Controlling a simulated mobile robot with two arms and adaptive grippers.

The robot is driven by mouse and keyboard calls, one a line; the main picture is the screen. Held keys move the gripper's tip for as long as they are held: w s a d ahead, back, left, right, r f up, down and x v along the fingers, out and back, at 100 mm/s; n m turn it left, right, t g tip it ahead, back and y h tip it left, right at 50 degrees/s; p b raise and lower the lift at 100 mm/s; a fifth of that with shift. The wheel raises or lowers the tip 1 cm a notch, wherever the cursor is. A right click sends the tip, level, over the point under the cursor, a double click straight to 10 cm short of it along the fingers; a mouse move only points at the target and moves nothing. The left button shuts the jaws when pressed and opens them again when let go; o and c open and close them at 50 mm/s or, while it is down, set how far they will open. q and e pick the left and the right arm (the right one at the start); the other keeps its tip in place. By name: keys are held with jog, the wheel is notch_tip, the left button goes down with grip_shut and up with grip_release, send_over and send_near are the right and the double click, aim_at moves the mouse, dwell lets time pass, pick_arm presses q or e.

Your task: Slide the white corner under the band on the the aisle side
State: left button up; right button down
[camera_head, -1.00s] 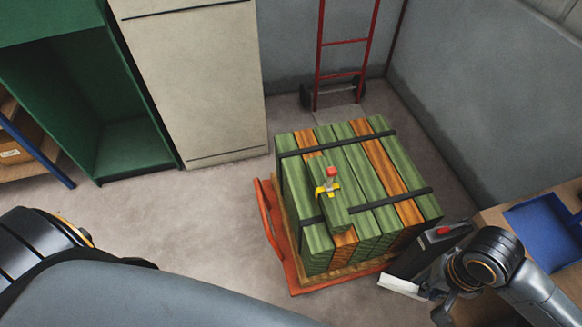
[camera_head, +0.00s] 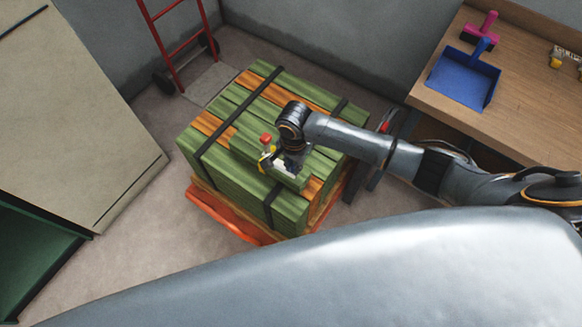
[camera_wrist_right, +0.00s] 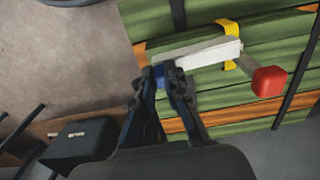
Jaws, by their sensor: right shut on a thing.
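My right gripper (camera_wrist_right: 165,78) is shut on the white corner (camera_wrist_right: 200,52), a long pale piece, over the strapped green and orange timber stack (camera_head: 215,150). In the head view, only a little white (camera_head: 284,168) shows below my right gripper (camera_head: 290,150). Two black bands cross the stack: one is clear (camera_head: 235,112), the other (camera_head: 268,203) is partly hidden by my arm. In the wrist view the bands (camera_wrist_right: 178,13) (camera_wrist_right: 300,82) are apart from the corner. The corner's far end overlaps the yellow clamp (camera_wrist_right: 229,28); contact is unclear. My left gripper is out of view.
The clamp has a red knob (camera_wrist_right: 269,82) and sits on a loose green board atop the stack. An orange pallet truck (camera_head: 222,222) is underneath. A red hand truck (camera_head: 180,50) stands behind. A wooden bench (camera_head: 530,90) with a blue dustpan (camera_head: 464,78) is at right.

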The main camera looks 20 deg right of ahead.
aim_at(291, 172)
jog(key=shift+w+a+f+m, duration=0.2)
jog(key=shift+w+f+m, duration=0.1)
jog(key=shift+f, duration=0.3)
jog(key=shift+f+b, duration=0.45)
jog(key=shift+b, duration=0.25)
notch_tip(291, 172, down, 2)
jog(key=b, duration=0.3)
jog(key=shift+f, duration=0.1)
notch_tip(291, 172, down, 3)
jog(key=b, duration=0.4)
jog(key=shift+w+a+r, duration=0.1)
jog(key=shift+w+r, duration=0.05)
jog(key=shift+r, duration=0.15)
jog(key=shift+w+a+b, duration=0.2)
jog(key=shift+w+a, duration=0.5)
jog(key=shift+w, duration=0.2)
jog(key=shift+w+a+b, duration=0.2)
jog(key=shift+w+a, duration=0.45)
jog(key=shift+w, duration=0.25)
jog(key=c, duration=1.3)
grip_release()
